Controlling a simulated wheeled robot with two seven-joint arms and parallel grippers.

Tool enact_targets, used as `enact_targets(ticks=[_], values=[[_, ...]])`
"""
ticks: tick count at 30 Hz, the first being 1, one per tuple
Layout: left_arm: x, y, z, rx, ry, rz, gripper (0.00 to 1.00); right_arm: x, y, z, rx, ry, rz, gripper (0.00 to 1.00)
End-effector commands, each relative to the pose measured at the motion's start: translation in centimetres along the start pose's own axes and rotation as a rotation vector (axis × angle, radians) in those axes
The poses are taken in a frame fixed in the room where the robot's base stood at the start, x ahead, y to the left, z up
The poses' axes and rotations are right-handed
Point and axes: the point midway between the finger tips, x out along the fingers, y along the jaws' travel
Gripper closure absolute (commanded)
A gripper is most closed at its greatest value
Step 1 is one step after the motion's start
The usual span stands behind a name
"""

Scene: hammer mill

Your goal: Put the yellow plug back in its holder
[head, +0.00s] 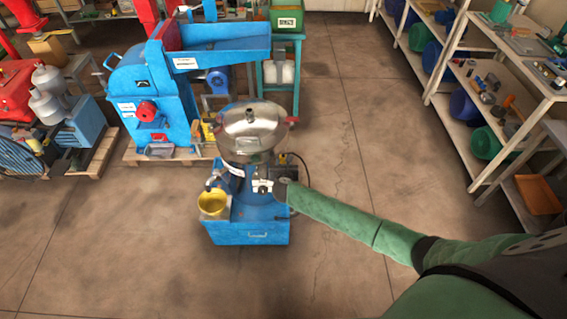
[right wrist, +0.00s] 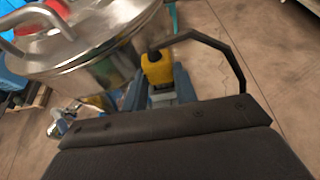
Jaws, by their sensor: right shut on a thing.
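The yellow plug (right wrist: 157,70) shows in the right wrist view just past the dark edge of my right gripper, upright, with a black cable arching from its top to the right. In the head view the plug (head: 283,159) is a small yellow spot beside the steel pot, above my right gripper (head: 279,187). That gripper is shut on the plug; its fingertips are mostly hidden. Blue and grey parts show around the plug's lower end. I cannot make out the holder or tell whether the plug touches it. My left gripper is out of view.
The steel lidded pot (head: 250,130) stands on the blue machine base (head: 250,233), close to the plug's left. A yellow bowl (head: 212,202) sits at its front left. A large blue mill (head: 150,95) stands behind left; shelves (head: 478,75) line the right. The floor between is clear.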

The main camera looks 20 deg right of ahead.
Motion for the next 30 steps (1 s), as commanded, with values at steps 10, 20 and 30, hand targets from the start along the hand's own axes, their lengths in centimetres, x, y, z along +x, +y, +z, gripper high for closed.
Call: enact_targets(ticks=[10, 20, 30], values=[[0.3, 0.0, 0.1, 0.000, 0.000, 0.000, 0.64, 0.3, 0.0, -0.7, 0.000, 0.000, 0.000, 0.99], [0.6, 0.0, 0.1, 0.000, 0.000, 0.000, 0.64, 0.5, 0.0, -1.2, 0.000, 0.000, 0.000, 0.70], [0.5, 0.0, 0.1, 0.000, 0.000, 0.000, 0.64, 0.5, 0.0, -1.2, 0.000, 0.000, 0.000, 0.46]])
